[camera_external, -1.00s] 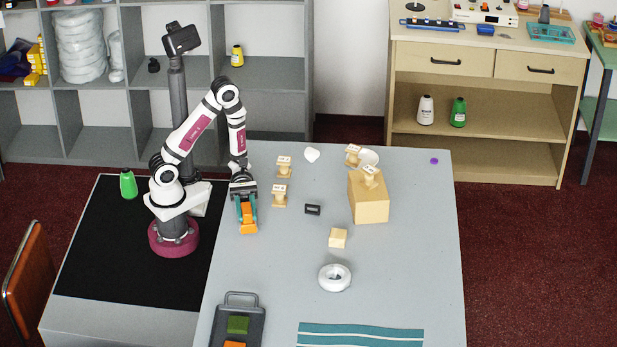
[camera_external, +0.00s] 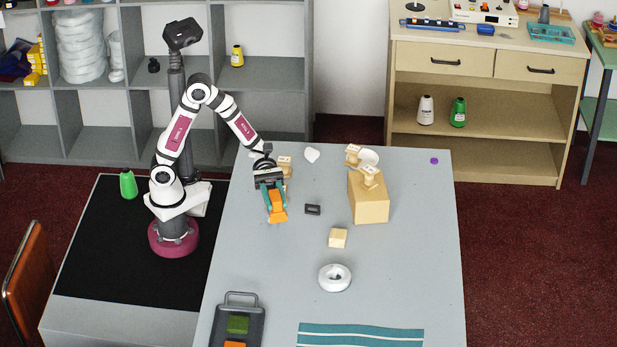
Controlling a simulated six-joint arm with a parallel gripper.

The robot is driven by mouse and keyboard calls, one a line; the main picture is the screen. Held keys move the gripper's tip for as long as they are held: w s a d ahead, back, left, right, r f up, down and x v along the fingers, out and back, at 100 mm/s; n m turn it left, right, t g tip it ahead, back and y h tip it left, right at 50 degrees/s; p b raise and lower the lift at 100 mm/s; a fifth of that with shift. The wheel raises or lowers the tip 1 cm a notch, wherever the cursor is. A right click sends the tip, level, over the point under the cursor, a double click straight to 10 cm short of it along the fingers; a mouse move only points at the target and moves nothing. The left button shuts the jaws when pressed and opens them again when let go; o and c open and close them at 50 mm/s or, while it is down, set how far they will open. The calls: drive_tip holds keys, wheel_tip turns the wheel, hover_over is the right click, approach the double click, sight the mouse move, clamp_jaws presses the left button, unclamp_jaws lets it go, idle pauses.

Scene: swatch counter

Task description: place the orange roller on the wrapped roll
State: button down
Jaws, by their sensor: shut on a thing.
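My gripper (camera_external: 275,203) is over the left back part of the grey table, pointing down and toward the front. Its teal fingers are shut on the orange roller (camera_external: 277,215), which shows between and below them. The gap between roller and table is hard to judge. The white ring-shaped roll (camera_external: 334,278), which looks like the wrapped roll, lies flat on the table with its hole facing up. It is in front and to the right of my gripper, well apart from it.
A small wooden block (camera_external: 338,238) and a dark small piece (camera_external: 313,209) lie between gripper and roll. A dark tray (camera_external: 237,325) and teal strips (camera_external: 360,334) are in front.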

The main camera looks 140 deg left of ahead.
drive_tip(key=w+d+r+y, duration=0.15)
drive_tip(key=w+d, duration=0.25)
drive_tip(key=w, duration=0.5)
drive_tip(key=w+d+r, duration=0.3)
drive_tip(key=w+d, duration=0.1)
drive_tip(key=w, duration=0.6)
drive_tip(key=n, duration=0.1)
hover_over(335, 274)
drive_tip(key=shift+t, duration=0.3)
wheel_tip(335, 274, down, 7)
drive_tip(key=shift+f, duration=2.05)
drive_tip(key=shift+f, duration=0.2)
